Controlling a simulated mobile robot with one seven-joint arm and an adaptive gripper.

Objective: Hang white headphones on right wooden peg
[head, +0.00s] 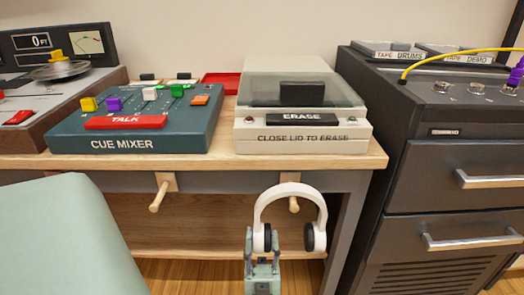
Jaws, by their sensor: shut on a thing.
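The white headphones (291,189) hang upright in my gripper (262,238), with the band arched on top and dark pads on the ear cups. My gripper is shut on the left ear cup. The right ear cup (315,237) is free. The right wooden peg (293,204) shows through the opening under the band, in front of the desk's edge board. I cannot tell whether the band touches the peg or is in front of it. The left wooden peg (158,196) is bare.
The wooden desk (225,145) holds a cue mixer (140,125) and an eraser box (300,135) above the pegs. A dark drawer cabinet (440,180) with metal handles stands close on the right. A wooden shelf (185,240) lies below the desk.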

